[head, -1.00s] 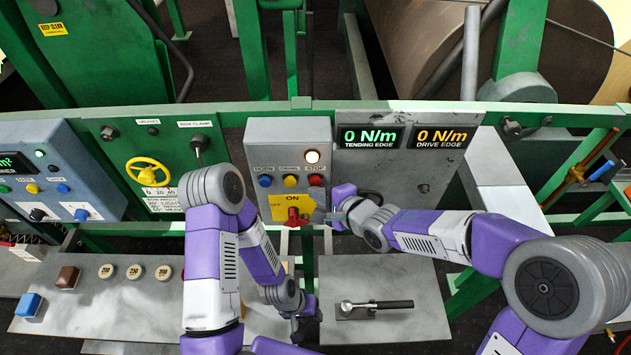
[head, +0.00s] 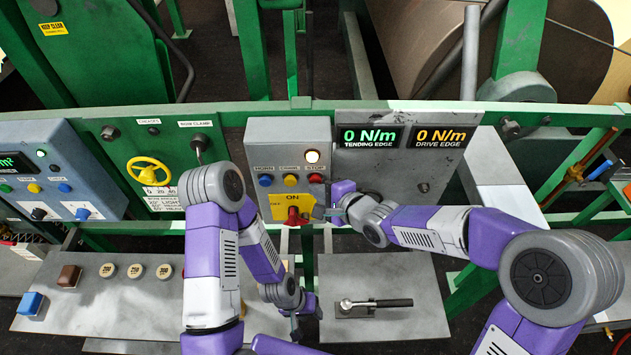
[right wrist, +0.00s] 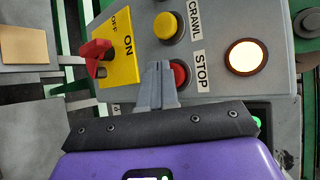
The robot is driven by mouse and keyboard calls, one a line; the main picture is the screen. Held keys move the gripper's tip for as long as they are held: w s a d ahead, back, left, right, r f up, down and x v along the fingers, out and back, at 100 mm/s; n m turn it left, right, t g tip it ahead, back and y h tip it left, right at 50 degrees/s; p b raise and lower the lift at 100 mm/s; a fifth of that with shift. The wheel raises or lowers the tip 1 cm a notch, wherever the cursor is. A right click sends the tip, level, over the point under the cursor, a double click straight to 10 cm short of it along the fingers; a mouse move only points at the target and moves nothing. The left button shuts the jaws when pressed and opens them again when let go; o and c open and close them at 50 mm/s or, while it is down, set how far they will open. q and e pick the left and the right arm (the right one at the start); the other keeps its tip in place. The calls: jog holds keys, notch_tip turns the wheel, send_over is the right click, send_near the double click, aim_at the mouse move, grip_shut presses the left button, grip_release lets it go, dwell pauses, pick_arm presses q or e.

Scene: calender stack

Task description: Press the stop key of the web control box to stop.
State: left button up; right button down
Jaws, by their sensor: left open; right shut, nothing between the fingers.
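The grey web control box (head: 262,135) stands mid-view with a blue, a yellow and a red key in a row. The red stop key (head: 316,178) is under the STOP label and a lit white lamp (head: 311,156). In the right wrist view the stop key (right wrist: 181,74) is partly hidden by my right gripper (right wrist: 157,66), which is shut and empty, its tips beside the key. I cannot tell if they touch. In the head view my right gripper (head: 322,213) is just below the key. My left gripper (head: 298,328) is low over the bench, open.
A red rotary switch (head: 294,216) on a yellow ON/OFF plate sits below the keys, close to my right gripper. The yellow crawl key (right wrist: 168,27) is near the stop key. A black-handled tool (head: 375,304) lies on the bench plate.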

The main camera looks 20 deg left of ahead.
jog(key=shift+w, duration=0.2)
jog(key=shift+s, duration=0.1)
dwell(0.4)
jog(key=shift+s+d, duration=0.2)
jog(key=shift+s, duration=0.6)
jog(key=s+b, duration=0.1)
jog(key=s, duration=0.1)
jog(key=s+d, duration=0.1)
jog(key=s, duration=0.1)
jog(key=shift+s+d+b, duration=0.2)
jog(key=shift+s+b, duration=0.2)
dwell(0.4)
